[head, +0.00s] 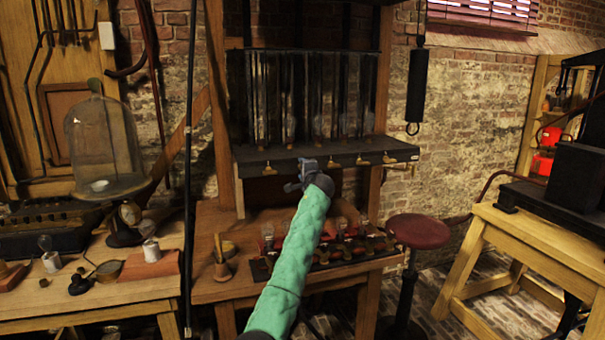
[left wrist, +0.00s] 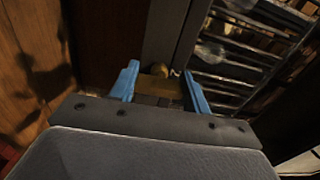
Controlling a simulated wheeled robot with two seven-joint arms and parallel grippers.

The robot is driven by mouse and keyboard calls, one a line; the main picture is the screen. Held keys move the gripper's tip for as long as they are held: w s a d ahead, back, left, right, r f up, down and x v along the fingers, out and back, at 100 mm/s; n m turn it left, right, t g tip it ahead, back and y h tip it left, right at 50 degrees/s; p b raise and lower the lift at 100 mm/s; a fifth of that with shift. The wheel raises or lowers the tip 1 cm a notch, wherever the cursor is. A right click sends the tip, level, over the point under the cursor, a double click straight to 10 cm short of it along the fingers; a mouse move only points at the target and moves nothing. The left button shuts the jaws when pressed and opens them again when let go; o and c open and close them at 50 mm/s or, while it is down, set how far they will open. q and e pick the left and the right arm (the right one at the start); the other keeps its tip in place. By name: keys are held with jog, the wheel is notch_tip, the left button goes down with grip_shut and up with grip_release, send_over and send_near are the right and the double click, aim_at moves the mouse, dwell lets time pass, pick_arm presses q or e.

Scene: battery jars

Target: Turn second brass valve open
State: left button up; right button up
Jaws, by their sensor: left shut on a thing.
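A row of small brass valves runs along the front edge of a dark shelf (head: 235,160) below the glass jars. The leftmost valve (head: 269,170) is bare, and others show to the right, such as one valve (head: 333,163). My left gripper (head: 306,170) is at the shelf edge, covering the place of the second valve from the left. My right gripper is out of view.
Tall dark glass jars (head: 310,95) stand on the shelf. Below is a wooden bench (head: 225,290) with several bulbs and fittings. A glass bell jar (head: 105,140) stands left, a red stool (head: 418,231) right. A black cylinder (head: 417,85) hangs at the right.

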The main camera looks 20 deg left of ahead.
pick_arm(q)
jog(key=shift+f, duration=0.2)
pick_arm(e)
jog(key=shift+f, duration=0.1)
pick_arm(q)
jog(key=o, duration=1)
jog(key=shift+r, duration=0.1)
jog(key=shift+c, duration=0.2)
jog(key=shift+s+d, duration=0.25)
jog(key=shift+s, duration=0.15)
jog(key=b+v, duration=0.1)
jog(key=v, duration=0.6)
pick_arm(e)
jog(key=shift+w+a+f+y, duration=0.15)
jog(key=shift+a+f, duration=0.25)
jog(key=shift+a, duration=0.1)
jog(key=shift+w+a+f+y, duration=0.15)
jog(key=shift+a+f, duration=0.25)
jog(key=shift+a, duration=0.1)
